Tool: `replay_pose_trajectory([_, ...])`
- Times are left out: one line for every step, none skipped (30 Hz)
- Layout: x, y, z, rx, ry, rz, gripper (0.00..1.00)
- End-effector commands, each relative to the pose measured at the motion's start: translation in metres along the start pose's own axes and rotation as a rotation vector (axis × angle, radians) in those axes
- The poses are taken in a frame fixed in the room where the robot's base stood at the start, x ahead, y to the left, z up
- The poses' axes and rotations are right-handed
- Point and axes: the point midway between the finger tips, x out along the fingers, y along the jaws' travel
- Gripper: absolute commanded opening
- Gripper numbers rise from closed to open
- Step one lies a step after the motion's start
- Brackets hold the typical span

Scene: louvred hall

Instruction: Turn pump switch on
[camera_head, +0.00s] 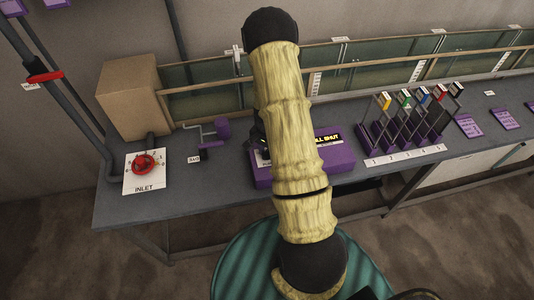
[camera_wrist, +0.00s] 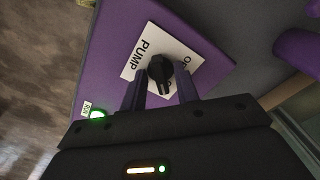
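The pump switch (camera_wrist: 160,70) is a black rotary knob on a white plate (camera_wrist: 187,55) marked PUMP, on a purple panel (camera_wrist: 110,45). In the wrist view my gripper (camera_wrist: 161,80) has its two fingers apart, one on each side of the knob. I see no clear sign that they press on it. In the head view the purple box (camera_head: 335,160) stands on the bench, and my arm hides the switch and most of my gripper.
A green lamp (camera_wrist: 97,114) glows beside a small label on the panel. On the grey bench (camera_head: 220,205) are a red INLET valve wheel (camera_head: 145,164), a cardboard box (camera_head: 130,95), purple pipe fittings (camera_head: 222,128) and a rack of coloured-topped levers (camera_head: 405,125). A wooden rail runs behind.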

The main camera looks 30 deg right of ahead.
Motion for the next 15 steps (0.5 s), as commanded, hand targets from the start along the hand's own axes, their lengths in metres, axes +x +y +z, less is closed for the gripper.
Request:
replay_pose_trajectory([0.000, 0.000, 0.000, -0.001, -0.001, 0.000, 0.37])
replay_pose_trajectory([0.000, 0.000, 0.000, -0.001, -0.001, 0.001, 0.37])
replay_pose_trajectory([0.000, 0.000, 0.001, -0.002, -0.001, 0.001, 0.37])
replay_pose_trajectory([0.000, 0.000, 0.001, -0.002, -0.002, 0.001, 0.37])
replay_pose_trajectory([0.000, 0.000, 0.001, -0.002, -0.002, 0.001, 0.37])
replay_pose_trajectory([0.000, 0.000, 0.001, -0.002, -0.002, 0.001, 0.37])
replay_pose_trajectory([0.000, 0.000, 0.001, -0.003, -0.002, 0.001, 0.37])
replay_pose_trajectory([0.000, 0.000, 0.001, -0.003, -0.002, 0.001, 0.37])
replay_pose_trajectory([-0.001, 0.000, 0.001, -0.003, -0.002, 0.001, 0.37])
replay_pose_trajectory([-0.002, 0.000, 0.001, -0.003, -0.002, 0.001, 0.37])
replay_pose_trajectory([-0.004, 0.001, 0.001, -0.002, -0.002, 0.001, 0.37])
replay_pose_trajectory([-0.008, 0.001, 0.001, -0.002, -0.002, 0.001, 0.37])
replay_pose_trajectory([-0.011, 0.001, 0.001, -0.002, -0.002, 0.001, 0.37])
replay_pose_trajectory([-0.014, 0.001, 0.001, -0.002, -0.002, 0.001, 0.37])
replay_pose_trajectory([-0.019, 0.001, 0.001, -0.002, -0.002, 0.001, 0.37])
